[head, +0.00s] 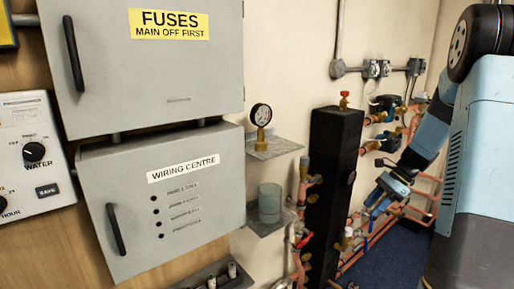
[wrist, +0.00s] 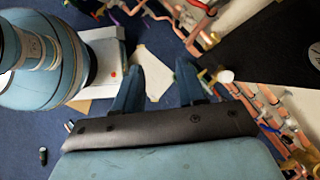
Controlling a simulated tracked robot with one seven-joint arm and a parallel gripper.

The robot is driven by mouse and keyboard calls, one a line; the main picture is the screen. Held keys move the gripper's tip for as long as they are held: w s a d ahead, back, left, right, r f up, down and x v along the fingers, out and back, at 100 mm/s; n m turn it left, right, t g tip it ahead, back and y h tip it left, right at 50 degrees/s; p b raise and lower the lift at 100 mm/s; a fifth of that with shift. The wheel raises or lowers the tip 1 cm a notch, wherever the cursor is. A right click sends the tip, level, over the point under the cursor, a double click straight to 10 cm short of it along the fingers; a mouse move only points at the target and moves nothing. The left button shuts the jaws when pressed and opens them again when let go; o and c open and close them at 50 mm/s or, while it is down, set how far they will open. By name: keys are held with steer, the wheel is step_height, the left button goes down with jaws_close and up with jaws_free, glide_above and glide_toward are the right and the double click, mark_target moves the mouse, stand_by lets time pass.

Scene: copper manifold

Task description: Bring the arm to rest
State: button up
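My gripper (head: 374,204) is at the right of the head view, pointing down and left beside the tall black manifold column (head: 334,170). In the wrist view my gripper (wrist: 160,80) has its two blue fingers spread apart, with nothing visible between them. Copper pipes (wrist: 270,100) run to the right of the fingers in that view. My arm comes down from the upper right of the head view, bent at the elbow. I cannot tell whether the gripper touches any pipe.
Copper pipes with valves (head: 384,138) line the wall behind my arm. Small shelves hold a pressure gauge (head: 261,120) and a grey cup (head: 269,202). Grey fuse (head: 180,75) and wiring (head: 140,235) cabinets stand left. A small dark cylinder (wrist: 43,155) lies on the blue floor.

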steer(key=s+a+r+n+t+h, duration=0.2)
steer(key=s+a+r+n+h, duration=0.1)
steer(key=s+a+r+n, duration=0.5)
steer(key=s+a+r+n+t+h, duration=0.1)
steer(key=s+a+r+n+h, duration=0.3)
steer(key=s+r, duration=0.55)
steer(key=s+a+r+n+t, duration=0.2)
steer(key=s+n, duration=0.3)
steer(key=s, duration=0.4)
steer(key=shift+s+a+r+t, duration=0.15)
steer(key=shift+a+t, duration=0.2)
steer(key=shift+t, duration=0.05)
